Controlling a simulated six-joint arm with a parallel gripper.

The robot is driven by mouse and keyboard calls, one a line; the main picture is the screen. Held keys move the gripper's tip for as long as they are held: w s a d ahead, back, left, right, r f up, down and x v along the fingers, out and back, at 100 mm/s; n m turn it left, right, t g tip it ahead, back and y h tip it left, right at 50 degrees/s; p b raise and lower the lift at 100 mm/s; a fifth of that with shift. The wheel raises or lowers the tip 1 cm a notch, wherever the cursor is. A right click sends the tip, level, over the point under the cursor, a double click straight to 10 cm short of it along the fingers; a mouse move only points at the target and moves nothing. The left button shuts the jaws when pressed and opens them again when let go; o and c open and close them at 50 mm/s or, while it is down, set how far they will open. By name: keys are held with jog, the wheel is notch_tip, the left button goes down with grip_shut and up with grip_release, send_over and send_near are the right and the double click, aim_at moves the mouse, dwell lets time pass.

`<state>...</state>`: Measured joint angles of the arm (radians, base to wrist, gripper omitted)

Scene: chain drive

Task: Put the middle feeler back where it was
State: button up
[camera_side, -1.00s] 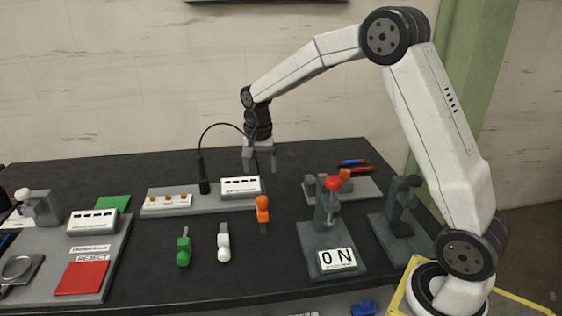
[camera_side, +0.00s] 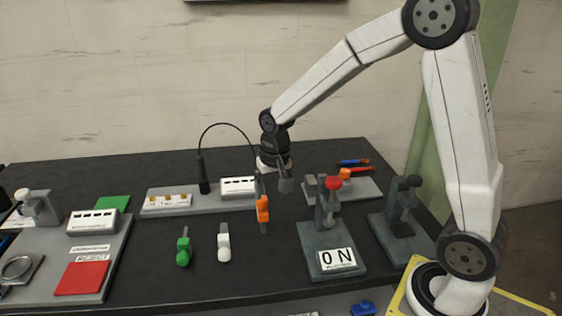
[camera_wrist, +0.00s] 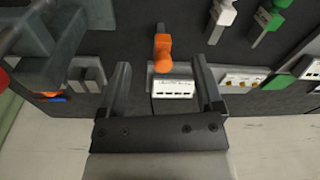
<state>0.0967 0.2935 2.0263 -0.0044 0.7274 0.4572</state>
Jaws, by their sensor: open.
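Three feelers lie apart on the dark bench in the side view: green (camera_side: 183,248) at left, white (camera_side: 223,244) in the middle and orange (camera_side: 262,210) at right, set farther back. My gripper (camera_side: 272,184) is open and empty, above and behind the orange feeler, one finger near its far end in the picture. In the wrist view my gripper (camera_wrist: 161,64) has its fingers spread on either side of the orange feeler's (camera_wrist: 162,47) line, with no visible contact. The white feeler (camera_wrist: 222,13) and green feeler (camera_wrist: 265,18) show at upper right there.
A grey plate with a white labelled block (camera_side: 238,186) and a black gooseneck (camera_side: 203,172) stands behind the feelers. Grey stands, one with a red knob (camera_side: 333,183), are at right. A tray with a red REJECT pad (camera_side: 82,278) is at left. Bench around the feelers is clear.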

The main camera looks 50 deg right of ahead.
jog(key=s+a+f+n, duration=0.1)
jog(key=s+a+n, duration=0.1)
jog(key=s, duration=0.4)
jog(key=s+a+f+n+t, duration=0.1)
jog(key=s+a+f+n, duration=0.1)
jog(key=s+n, duration=0.2)
jog(key=shift+s+f+t, duration=0.15)
jog(key=shift+s+t, duration=0.15)
jog(key=shift+s, duration=0.9)
